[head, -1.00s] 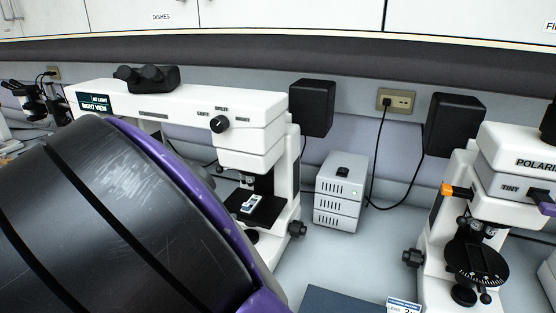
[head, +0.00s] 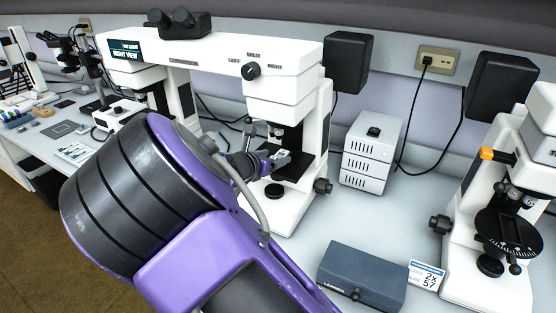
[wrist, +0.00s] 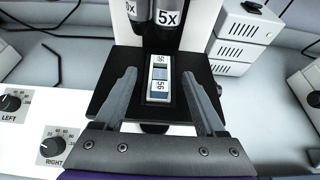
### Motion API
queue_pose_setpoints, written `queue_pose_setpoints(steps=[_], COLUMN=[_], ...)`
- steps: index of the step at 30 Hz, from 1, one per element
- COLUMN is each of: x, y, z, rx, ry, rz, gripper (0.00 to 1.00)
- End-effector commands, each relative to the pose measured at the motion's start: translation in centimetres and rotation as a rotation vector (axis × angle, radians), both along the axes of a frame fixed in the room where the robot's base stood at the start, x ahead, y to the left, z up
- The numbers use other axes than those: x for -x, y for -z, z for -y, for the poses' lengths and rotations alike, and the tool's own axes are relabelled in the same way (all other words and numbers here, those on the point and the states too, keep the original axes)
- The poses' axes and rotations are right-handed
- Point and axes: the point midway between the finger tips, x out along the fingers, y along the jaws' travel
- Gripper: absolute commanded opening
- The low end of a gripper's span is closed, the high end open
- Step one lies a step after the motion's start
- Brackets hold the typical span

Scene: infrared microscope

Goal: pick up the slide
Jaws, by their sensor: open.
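In the wrist view my gripper (wrist: 158,82) is open, with one grey finger on each side of the slide and no visible contact. Whether the fingers are down at the slide's height I cannot tell. In the head view my gripper (head: 268,160) is at the right-hand stage (head: 294,168), and the slide (head: 282,156) shows small beside it.
The microscope's white body (head: 215,52) rises over the stage. A grey power box (head: 371,150) stands to its right. A dark blue case (head: 361,277) lies in front, and another microscope (head: 500,230) stands at the right.

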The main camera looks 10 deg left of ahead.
Motion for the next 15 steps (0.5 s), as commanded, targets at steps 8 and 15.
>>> queue_pose_setpoints(steps=[8, 15], x=[-0.34, -0.33], y=[0.15, 0.15], z=[0.13, 0.13], rx=[0.001, 0.001], ry=[0.000, 0.000], rz=[-0.001, -0.001], gripper=[0.72, 0.31])
